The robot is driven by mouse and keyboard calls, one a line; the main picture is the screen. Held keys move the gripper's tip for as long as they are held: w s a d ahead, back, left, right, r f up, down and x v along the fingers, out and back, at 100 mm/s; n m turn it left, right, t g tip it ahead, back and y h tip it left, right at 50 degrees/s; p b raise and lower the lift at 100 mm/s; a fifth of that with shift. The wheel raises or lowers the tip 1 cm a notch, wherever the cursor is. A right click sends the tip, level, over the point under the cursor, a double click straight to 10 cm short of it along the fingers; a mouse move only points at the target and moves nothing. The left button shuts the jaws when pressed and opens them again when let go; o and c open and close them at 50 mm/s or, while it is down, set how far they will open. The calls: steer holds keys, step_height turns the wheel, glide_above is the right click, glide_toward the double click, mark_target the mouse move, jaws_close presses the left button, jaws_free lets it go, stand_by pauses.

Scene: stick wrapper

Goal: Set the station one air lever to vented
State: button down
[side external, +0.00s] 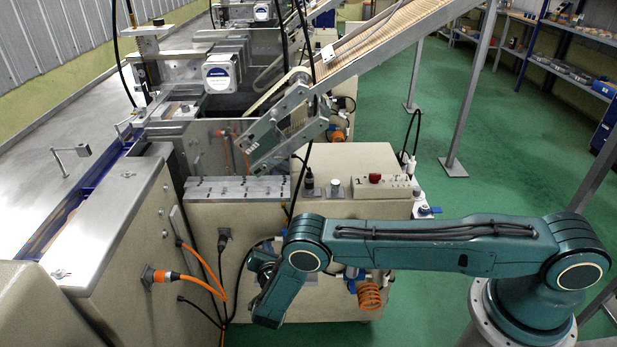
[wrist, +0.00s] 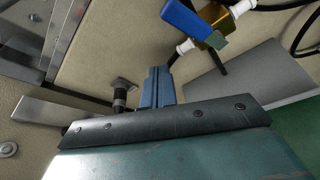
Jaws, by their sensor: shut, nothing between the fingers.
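In the wrist view, a blue lever (wrist: 190,20) sits on a brass valve body (wrist: 214,40) with white fittings on a beige cabinet face. The lever slants from upper left to lower right. My gripper (wrist: 160,72) is shut and empty, its fingertips just below and left of the valve; contact cannot be told. In the side view, my gripper is largely hidden behind my arm. A small blue valve part (side external: 351,284) shows there beneath my arm, above an orange coiled hose (side external: 370,298). I cannot tell which way the lever counts as vented.
A black cable plug (wrist: 122,88) stands left of my fingers. A grey plate (wrist: 250,85) lies to the right. In the side view, another blue lever (side external: 430,211) sits at the cabinet corner. Orange cables (side external: 190,277) and black cables hang left of my gripper.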

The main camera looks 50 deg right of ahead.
steer(key=s+a, duration=0.4)
steer(key=s, duration=0.4)
steer(key=shift+r, duration=0.45)
steer(key=shift+s, duration=0.1)
